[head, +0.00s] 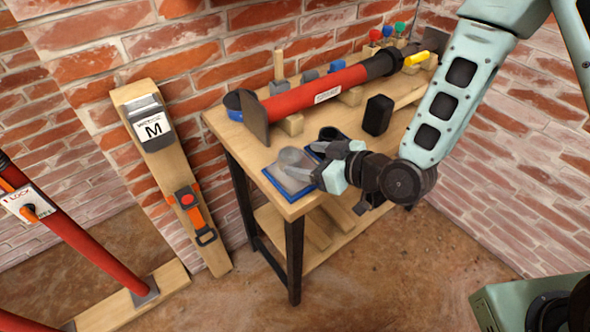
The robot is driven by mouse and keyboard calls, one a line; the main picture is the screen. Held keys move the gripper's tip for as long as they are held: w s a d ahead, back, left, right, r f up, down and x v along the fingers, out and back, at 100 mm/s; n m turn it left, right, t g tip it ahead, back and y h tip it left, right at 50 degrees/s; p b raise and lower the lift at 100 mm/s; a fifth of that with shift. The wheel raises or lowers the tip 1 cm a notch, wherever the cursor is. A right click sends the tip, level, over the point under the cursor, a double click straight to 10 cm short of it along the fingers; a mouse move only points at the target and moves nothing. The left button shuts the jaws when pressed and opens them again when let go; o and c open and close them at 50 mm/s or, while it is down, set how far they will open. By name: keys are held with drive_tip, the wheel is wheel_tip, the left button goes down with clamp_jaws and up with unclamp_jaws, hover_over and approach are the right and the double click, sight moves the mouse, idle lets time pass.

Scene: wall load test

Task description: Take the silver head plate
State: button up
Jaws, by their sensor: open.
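The silver head plate (287,178) appears to be the pale grey piece with a round raised part, lying on a blue-edged mat (284,193) at the workbench's near left corner. My gripper (304,166) is open at the near end of the bench, its grey fingers pointing left over the right side of that piece. The fingers and hand hide part of the piece and part of a second blue-edged mat behind. I cannot tell whether the fingers touch the plate.
A red prop (315,92) with a grey end plate lies across the wooden workbench (222,121). A black block (378,115) stands behind my gripper. Colour-topped items line the back. A board (172,160) with an M-labelled pad and orange strap leans against the brick wall. Another red prop (65,230) stands left.

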sight(283, 155)
drive_tip(key=shift+p+x, duration=0.75)
drive_tip(key=shift+x, duration=1.95)
drive_tip(key=shift+s, duration=0.1)
drive_tip(key=c, duration=1.4)
